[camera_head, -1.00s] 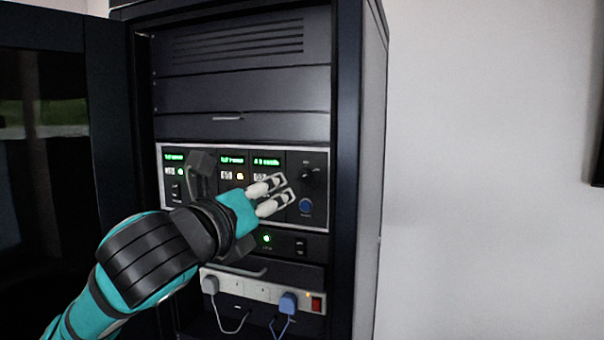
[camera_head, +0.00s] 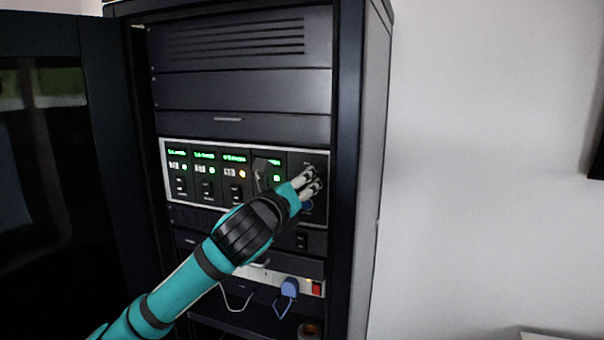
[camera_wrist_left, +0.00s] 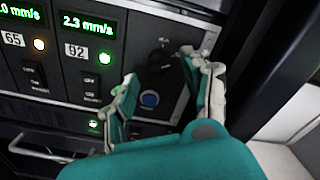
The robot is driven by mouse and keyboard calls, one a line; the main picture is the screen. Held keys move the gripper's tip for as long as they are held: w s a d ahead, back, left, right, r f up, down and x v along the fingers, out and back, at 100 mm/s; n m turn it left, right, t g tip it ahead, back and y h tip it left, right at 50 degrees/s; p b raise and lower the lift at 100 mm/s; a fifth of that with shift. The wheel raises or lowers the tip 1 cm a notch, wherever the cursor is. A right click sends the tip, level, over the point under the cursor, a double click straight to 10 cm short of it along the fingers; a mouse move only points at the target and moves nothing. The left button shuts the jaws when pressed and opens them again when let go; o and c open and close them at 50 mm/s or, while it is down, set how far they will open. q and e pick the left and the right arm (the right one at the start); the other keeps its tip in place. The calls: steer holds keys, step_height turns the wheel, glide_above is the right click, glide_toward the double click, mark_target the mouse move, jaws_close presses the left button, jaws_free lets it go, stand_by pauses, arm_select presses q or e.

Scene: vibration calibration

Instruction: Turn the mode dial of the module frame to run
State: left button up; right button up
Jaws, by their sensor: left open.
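The module frame (camera_head: 211,144) is a light-edged panel in the rack, with several modules showing green displays. The mode dial (camera_wrist_left: 162,64) is a dark knob on the frame's rightmost panel, with a blue button (camera_wrist_left: 150,100) below it. My left gripper (camera_head: 312,178) is in front of that panel. In the left wrist view, my left gripper (camera_wrist_left: 160,70) is open, its fingers on either side of the dial, the right finger close to it. I cannot tell whether it touches. In the head view the fingers hide the dial. My right gripper is not in view.
The dark rack (camera_head: 352,120) has its door (camera_head: 60,150) open at the left. Below the frame are a power strip with a blue plug (camera_head: 289,287) and a red switch (camera_head: 317,289). Cables hang there. A bare wall (camera_head: 480,150) is to the right.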

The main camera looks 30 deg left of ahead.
arm_select(q)
steer(key=shift+x, duration=1)
jaws_close()
